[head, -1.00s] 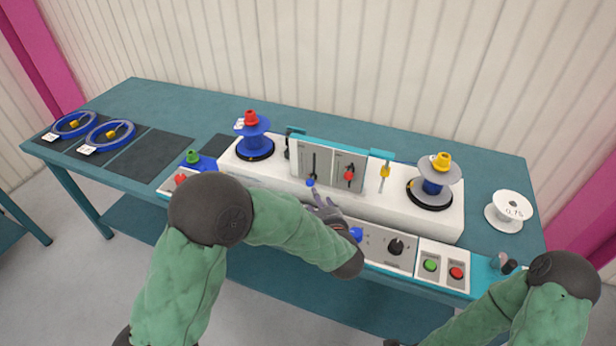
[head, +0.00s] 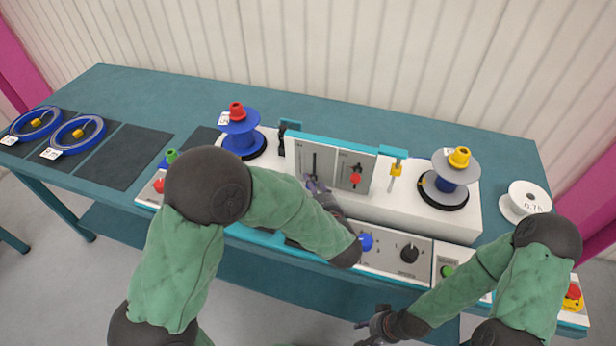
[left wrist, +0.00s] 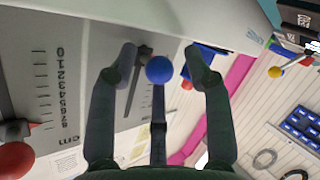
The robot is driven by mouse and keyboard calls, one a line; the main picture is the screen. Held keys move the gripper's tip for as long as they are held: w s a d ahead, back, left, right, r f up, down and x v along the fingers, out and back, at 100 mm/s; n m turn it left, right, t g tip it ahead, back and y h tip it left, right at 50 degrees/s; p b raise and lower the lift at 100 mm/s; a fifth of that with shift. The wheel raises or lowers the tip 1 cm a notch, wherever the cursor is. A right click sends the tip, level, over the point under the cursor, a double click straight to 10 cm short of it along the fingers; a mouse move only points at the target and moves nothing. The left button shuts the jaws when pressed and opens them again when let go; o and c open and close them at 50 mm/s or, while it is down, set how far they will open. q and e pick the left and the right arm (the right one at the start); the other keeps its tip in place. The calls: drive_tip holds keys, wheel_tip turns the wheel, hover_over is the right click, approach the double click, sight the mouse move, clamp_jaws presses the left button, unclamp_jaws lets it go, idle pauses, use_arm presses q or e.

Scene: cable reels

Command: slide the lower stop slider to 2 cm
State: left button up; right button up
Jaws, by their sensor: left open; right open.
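The upright grey panel (head: 335,166) stands at the middle of the white machine, with two vertical slots. The red slider knob (head: 355,178) is on its right slot; it also shows in the left wrist view (left wrist: 14,160), its pointer near the high end of a 0 to 8 cm scale (left wrist: 62,88). In that view a blue ball knob (left wrist: 160,69) sits between the fingertips of my open left gripper (left wrist: 160,68), with gaps on both sides. In the head view my left gripper (head: 316,185) hides this knob. My right gripper (head: 372,325) is empty, low in front of the table.
A blue reel (head: 240,135) and a grey-topped reel (head: 447,180) flank the panel. A blue knob (head: 365,241), a black dial (head: 409,253) and a green button (head: 447,271) are on the front strip. A white spool (head: 525,200) stands at right.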

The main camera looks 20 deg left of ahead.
use_arm(q)
drive_tip(key=shift+w+a, duration=0.1)
drive_tip(key=shift+w, duration=0.05)
clamp_jaws()
drive_tip(key=shift+r, duration=0.1)
wheel_tip(320, 180, up, 2)
drive_tip(key=shift+r+p, duration=0.1)
drive_tip(key=shift+p, duration=0.95)
